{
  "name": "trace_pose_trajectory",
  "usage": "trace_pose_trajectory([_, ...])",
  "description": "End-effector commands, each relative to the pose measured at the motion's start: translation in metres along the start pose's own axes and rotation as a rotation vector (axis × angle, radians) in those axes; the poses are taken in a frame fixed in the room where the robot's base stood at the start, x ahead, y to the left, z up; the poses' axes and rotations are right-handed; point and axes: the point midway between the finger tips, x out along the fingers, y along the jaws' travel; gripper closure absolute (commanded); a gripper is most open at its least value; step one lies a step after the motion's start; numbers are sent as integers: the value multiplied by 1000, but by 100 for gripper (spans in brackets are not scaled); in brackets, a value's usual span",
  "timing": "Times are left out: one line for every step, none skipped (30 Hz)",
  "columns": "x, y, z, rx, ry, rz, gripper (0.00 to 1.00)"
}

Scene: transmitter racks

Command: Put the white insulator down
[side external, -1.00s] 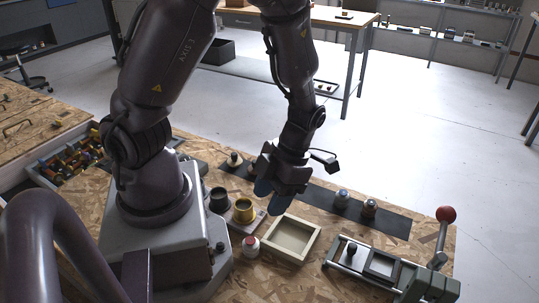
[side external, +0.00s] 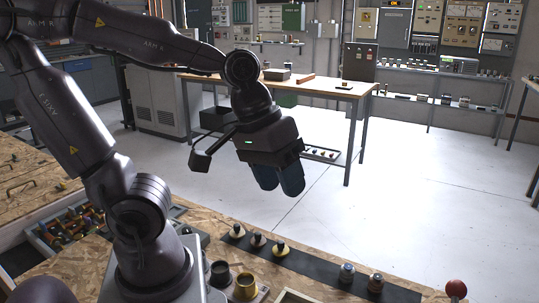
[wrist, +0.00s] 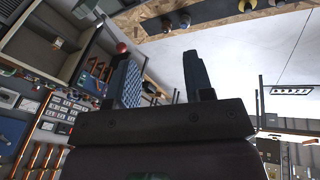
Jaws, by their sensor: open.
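Three small insulators with dark tops stand upright on the left part of a long black strip (side external: 312,262) in the side view. My gripper (side external: 279,188) is open and empty, raised in the air above and behind the strip. In the wrist view its two blue fingers (wrist: 160,75) stand apart with nothing between them.
Two more small parts stand farther right on the strip, one silvery (side external: 346,273) and one brownish (side external: 375,282). A black cup (side external: 220,272), a yellow cup (side external: 246,285) and a cut-off pale tray (side external: 292,297) are at the front. A red ball knob (side external: 456,289) stands at right.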

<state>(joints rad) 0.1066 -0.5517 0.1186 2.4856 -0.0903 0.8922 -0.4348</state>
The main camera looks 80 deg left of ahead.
Motion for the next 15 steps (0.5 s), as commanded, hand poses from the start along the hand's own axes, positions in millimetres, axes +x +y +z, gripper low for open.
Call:
trace_pose_trajectory([-11, -2, -1, 120, 60, -5, 52])
trace_pose_trajectory([-16, -3, -1, 190, 88, -13, 52])
trace_pose_trajectory([-22, -4, -2, 273, 121, -27, 52])
trace_pose_trajectory([-26, -5, -2, 327, 141, -37, 52])
trace_pose_trajectory([-29, -5, -2, 374, 159, -47, 52])
trace_pose_trajectory([-32, -6, -2, 424, 178, -60, 52])
trace_pose_trajectory([-34, -6, -2, 454, 188, -69, 48])
trace_pose_trajectory([-36, -6, -1, 478, 196, -75, 41])
trace_pose_trajectory([-37, -7, -1, 500, 203, -81, 34])
trace_pose_trajectory([-38, -7, -1, 510, 206, -84, 34])
trace_pose_trajectory([-38, -7, -1, 517, 207, -85, 34])
trace_pose_trajectory([-38, -7, -1, 521, 208, -86, 34])
trace_pose_trajectory([-38, -7, -1, 521, 207, -86, 34])
trace_pose_trajectory([-38, -7, -1, 520, 207, -86, 34])
trace_pose_trajectory([-38, -7, -1, 520, 206, -86, 34])
